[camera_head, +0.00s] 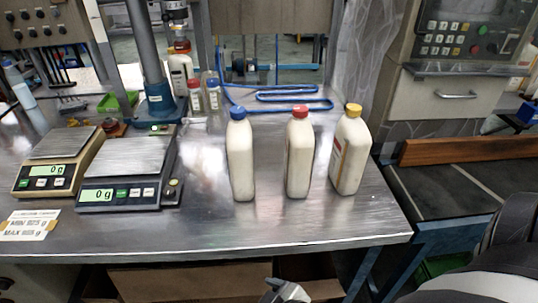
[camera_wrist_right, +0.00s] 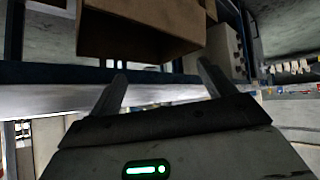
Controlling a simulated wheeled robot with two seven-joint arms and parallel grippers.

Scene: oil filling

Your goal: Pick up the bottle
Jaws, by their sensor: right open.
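Three cream-white bottles stand upright in a row on the metal table (camera_head: 270,228). The blue-capped bottle (camera_head: 240,160) is on the left, the red-capped bottle (camera_head: 299,158) in the middle and the yellow-capped bottle (camera_head: 349,156) on the right. They stand apart. My right gripper (camera_wrist_right: 162,70) is open and empty, its two fingers spread in the right wrist view. In the head view only a small part of it shows at the bottom edge, below the table's front edge and well away from the bottles. My left gripper is not in view.
Two scales (camera_head: 130,170) (camera_head: 55,162), both reading 0 g, stand on the table's left side. A blue hose (camera_head: 290,97) lies behind the bottles. A cardboard box (camera_wrist_right: 140,30) shows in the right wrist view. The table in front of the bottles is clear.

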